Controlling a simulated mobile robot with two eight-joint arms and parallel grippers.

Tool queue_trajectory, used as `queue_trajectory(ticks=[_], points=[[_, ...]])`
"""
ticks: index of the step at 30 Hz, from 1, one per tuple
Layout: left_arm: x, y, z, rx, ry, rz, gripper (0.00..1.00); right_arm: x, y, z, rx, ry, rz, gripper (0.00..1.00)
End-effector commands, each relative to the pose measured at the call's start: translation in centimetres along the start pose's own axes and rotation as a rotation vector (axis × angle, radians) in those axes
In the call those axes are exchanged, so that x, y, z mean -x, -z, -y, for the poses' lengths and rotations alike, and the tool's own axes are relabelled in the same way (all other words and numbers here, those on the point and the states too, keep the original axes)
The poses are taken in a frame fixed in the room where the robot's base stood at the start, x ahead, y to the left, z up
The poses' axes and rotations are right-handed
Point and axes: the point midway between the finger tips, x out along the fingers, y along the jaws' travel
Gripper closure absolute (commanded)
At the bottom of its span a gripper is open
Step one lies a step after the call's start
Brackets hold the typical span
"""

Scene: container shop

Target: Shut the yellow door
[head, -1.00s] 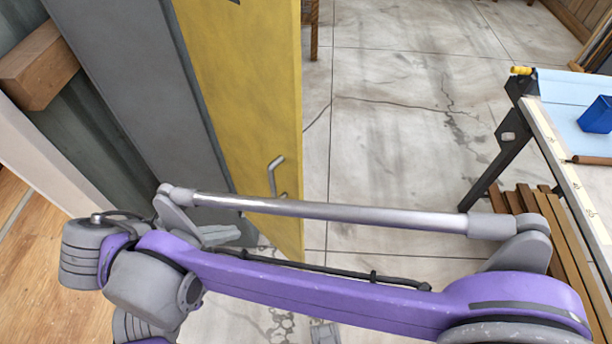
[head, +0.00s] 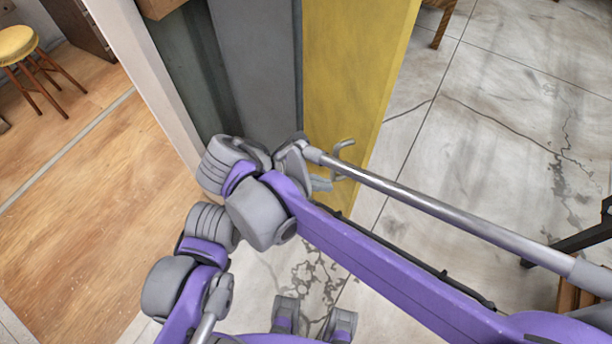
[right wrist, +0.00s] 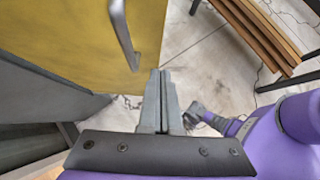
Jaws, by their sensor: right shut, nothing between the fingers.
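The yellow door (head: 350,60) stands upright in the upper middle of the head view, with a grey panel (head: 258,60) along its left. Its free edge borders the open concrete floor. A grey bar handle (head: 343,160) is on its lower part. In the right wrist view the door (right wrist: 75,45) fills the upper left, with the handle (right wrist: 122,32) above the fingers. My right gripper (head: 322,183) is shut and empty, just below the handle. Its fingers (right wrist: 160,75) are together near the door's edge; contact is unclear. My left arm shows at lower left, its gripper hidden.
A white post (head: 140,75) stands left of the dark gap beside the grey panel. A wooden floor and a yellow-topped stool (head: 18,44) are at left. Clear concrete floor (head: 510,110) lies right of the door.

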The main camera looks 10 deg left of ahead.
Motion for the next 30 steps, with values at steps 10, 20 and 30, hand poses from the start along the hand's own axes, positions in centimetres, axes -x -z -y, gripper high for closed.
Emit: queue_trajectory(ticks=[10, 20, 30], points=[[0.5, 0.4, 0.0, 0.000, 0.000, -0.003, 0.50, -4.3, -2.5, 0.0, -0.002, 0.001, 0.001, 1.00], [0.5, 0.4, 0.0, 0.000, 0.000, -0.003, 0.50, -4.7, -2.8, 0.0, 0.000, -0.001, 0.000, 1.00], [0.6, 0.5, 0.0, 0.000, 0.000, -0.003, 0.50, -5.4, -3.6, 0.1, 0.016, -0.018, 0.001, 1.00]])
